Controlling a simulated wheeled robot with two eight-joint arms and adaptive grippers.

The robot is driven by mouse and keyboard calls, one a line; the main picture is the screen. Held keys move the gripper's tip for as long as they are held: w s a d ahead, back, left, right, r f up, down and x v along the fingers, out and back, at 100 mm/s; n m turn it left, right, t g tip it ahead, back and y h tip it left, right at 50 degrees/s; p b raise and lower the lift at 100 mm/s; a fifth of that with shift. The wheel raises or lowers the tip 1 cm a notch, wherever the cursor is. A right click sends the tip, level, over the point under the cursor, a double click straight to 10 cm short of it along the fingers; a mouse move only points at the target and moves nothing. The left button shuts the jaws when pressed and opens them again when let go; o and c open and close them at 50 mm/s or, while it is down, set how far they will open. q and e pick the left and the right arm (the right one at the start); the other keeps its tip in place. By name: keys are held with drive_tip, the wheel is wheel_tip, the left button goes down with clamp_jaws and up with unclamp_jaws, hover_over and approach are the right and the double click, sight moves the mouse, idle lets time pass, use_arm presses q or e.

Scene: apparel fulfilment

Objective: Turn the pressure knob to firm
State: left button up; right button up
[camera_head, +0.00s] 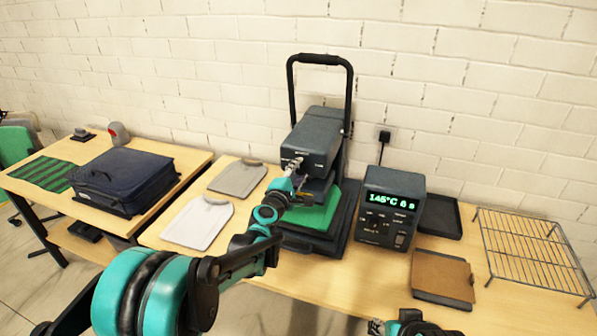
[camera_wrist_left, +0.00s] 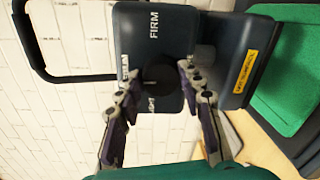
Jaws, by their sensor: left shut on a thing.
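The heat press (camera_head: 312,135) stands on the table with its dark head raised over a green pad (camera_head: 318,215). The pressure knob (camera_wrist_left: 160,76) is a dark round knob on the front of the press head in the left wrist view. A FIRM label (camera_wrist_left: 154,25) and a partly covered label (camera_wrist_left: 125,66) are printed around it. My left gripper (camera_head: 293,168) is at the front of the head, its fingers (camera_wrist_left: 158,71) on both sides of the knob and shut on it. The knob's pointer cannot be made out. My right gripper (camera_head: 376,327) shows only partly at the bottom edge.
A control box (camera_head: 390,205) reading 145°C stands right of the press. A wire rack (camera_head: 530,250), a dark tray (camera_head: 440,215) and a brown board (camera_head: 442,274) lie farther right. A navy case (camera_head: 124,178) sits on the left table.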

use_arm(q)
drive_tip(key=m, duration=0.3)
drive_tip(key=shift+d, duration=0.1)
drive_tip(key=m, duration=0.3)
drive_tip(key=shift+f+m, duration=0.1)
drive_tip(key=shift+m, duration=0.3)
drive_tip(key=m, duration=0.3)
drive_tip(key=shift+y, duration=0.4)
drive_tip(key=shift+f+m, duration=0.1)
drive_tip(key=shift+m, duration=1.9)
drive_tip(key=shift+t, duration=0.3)
drive_tip(key=o, duration=1.2)
drive_tip(key=shift+c, duration=0.2)
drive_tip(key=shift+s, duration=0.1)
drive_tip(key=v, duration=1.2)
